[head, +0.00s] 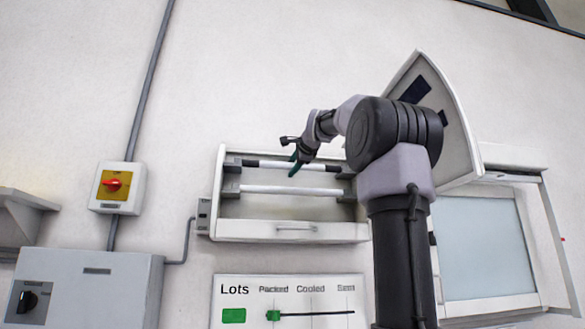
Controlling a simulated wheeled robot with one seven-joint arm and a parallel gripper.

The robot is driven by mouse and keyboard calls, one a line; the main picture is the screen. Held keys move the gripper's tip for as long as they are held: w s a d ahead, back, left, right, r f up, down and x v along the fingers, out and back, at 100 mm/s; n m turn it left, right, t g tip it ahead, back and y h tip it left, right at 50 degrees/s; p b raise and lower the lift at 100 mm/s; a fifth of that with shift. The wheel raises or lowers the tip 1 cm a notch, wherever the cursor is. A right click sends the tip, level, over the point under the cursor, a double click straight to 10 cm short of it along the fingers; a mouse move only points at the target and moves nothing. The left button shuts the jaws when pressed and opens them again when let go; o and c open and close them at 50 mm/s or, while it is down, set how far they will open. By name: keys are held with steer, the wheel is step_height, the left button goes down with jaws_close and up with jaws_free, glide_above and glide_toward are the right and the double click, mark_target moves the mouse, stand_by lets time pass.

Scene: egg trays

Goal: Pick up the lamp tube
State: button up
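A white wall-mounted fixture (225,205) holds two pale lamp tubes, one above the other, both lying nearly level. The upper tube (267,164) runs between dark end pieces. The lower tube (290,190) lies below it between its own end holders. My gripper (295,168) is in front of the fixture, with its dark green fingers over the middle of the upper tube. The fingers overlap one another here, so I cannot tell whether they are open or shut, or whether they touch the tube. My arm comes in from the right.
A panel (460,140) juts out at the right behind my arm, above a pale-windowed cabinet (480,245). A red-knobbed yellow switch (114,185) and a grey box (90,290) are on the left wall. A "Lots" board (245,290) hangs below the fixture.

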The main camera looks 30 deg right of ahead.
steer(key=c, duration=0.5)
steer(key=shift+s+r, duration=0.25)
steer(key=shift+r, duration=0.2)
step_height(320, 180, up, 8)
steer(key=shift+w+r, duration=0.1)
steer(key=shift+d+r, duration=0.1)
steer(key=shift+r, duration=1.05)
